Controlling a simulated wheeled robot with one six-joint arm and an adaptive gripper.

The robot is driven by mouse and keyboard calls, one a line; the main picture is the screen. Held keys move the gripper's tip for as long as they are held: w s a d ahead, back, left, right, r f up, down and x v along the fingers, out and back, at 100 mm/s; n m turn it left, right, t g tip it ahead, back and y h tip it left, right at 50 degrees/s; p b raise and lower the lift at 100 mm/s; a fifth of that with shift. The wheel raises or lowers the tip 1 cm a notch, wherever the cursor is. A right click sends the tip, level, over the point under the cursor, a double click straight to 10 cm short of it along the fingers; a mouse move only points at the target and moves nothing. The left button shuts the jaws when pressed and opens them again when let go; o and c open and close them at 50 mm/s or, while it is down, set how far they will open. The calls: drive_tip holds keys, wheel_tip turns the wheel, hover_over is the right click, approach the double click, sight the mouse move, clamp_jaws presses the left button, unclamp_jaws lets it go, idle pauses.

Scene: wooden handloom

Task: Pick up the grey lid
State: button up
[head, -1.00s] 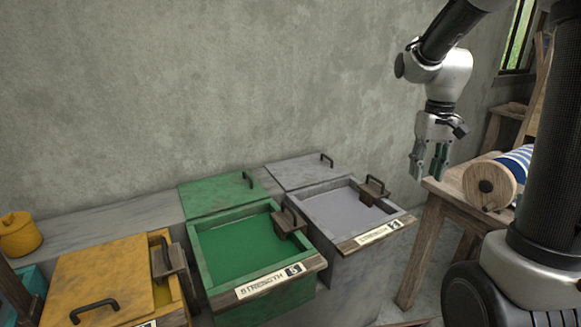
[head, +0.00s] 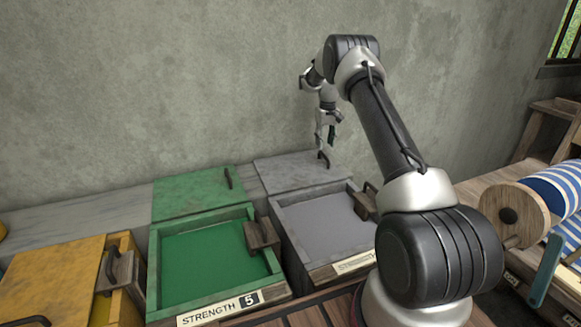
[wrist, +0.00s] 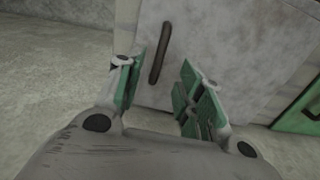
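The grey lid (head: 290,172) lies flat behind the grey vat, against the wall, with a dark bar handle (head: 323,160) near its right edge. In the wrist view the grey lid (wrist: 215,55) fills the upper middle, and its handle (wrist: 160,53) shows between and beyond my fingers. My gripper (head: 326,140) is just above the handle end of the lid. In the wrist view my gripper (wrist: 153,95) has its two green-padded fingers apart with nothing between the pads. The handle appears closer to the left finger. I cannot tell the exact height gap.
The grey vat (head: 285,232) is open in front of the lid. The green vat (head: 158,262) and green lid (head: 190,195) are left of it, the yellow lid (head: 55,275) farther left. A striped roll (head: 560,190) is at right.

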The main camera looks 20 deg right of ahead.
sight(324, 156)
drive_tip(key=shift+f, duration=0.2)
drive_tip(key=shift+a+f, duration=0.1)
drive_tip(key=shift+f, duration=0.85)
drive_tip(key=f, duration=0.5)
drive_tip(key=shift+w+f, duration=0.15)
drive_tip(key=shift+w, duration=0.05)
clamp_jaws()
